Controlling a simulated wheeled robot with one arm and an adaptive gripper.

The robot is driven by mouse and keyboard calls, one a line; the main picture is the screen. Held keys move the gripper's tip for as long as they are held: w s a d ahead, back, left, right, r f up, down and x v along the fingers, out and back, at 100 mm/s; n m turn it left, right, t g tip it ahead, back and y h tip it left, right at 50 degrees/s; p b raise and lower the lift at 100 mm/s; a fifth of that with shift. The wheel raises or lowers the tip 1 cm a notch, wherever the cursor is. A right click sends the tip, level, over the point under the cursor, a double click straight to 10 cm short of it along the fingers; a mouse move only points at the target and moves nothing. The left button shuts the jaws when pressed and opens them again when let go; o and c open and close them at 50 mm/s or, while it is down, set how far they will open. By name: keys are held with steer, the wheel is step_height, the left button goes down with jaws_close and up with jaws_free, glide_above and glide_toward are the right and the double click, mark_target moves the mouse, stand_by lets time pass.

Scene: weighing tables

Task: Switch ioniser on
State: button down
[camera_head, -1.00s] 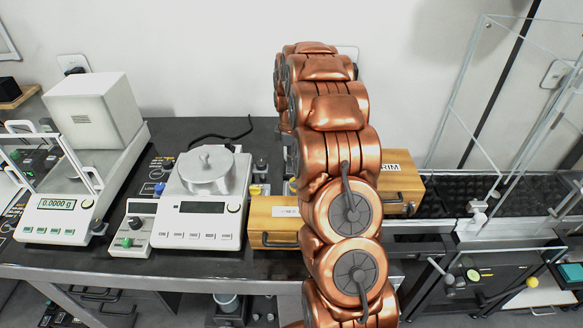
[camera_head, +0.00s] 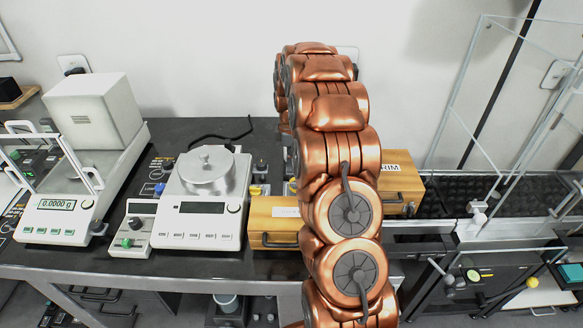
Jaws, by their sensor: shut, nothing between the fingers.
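No label in the head view clearly names the ioniser. A small grey control box (camera_head: 134,229) with a green button (camera_head: 126,242) and a dark window stands on the table between the two balances. I cannot tell whether it is the ioniser or whether it is on. My copper arm rises through the middle of the view and covers part of the table. My gripper is not visible in this view.
An analytical balance (camera_head: 58,218) reading 0.0000 g stands at the left. A top-loading balance (camera_head: 201,226) with a dark display carries a lidded metal pot (camera_head: 205,178). A wooden box (camera_head: 270,212) sits partly behind my arm. A glass enclosure (camera_head: 470,130) stands at the right.

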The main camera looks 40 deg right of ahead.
mark_target(291, 170)
steer(key=shift+f+b, duration=0.35)
steer(key=shift+f, duration=0.55)
stand_by(0.7)
steer(key=shift+r, duration=0.1)
steer(key=shift+r+p, duration=0.3)
steer(key=shift+r, duration=3.1)
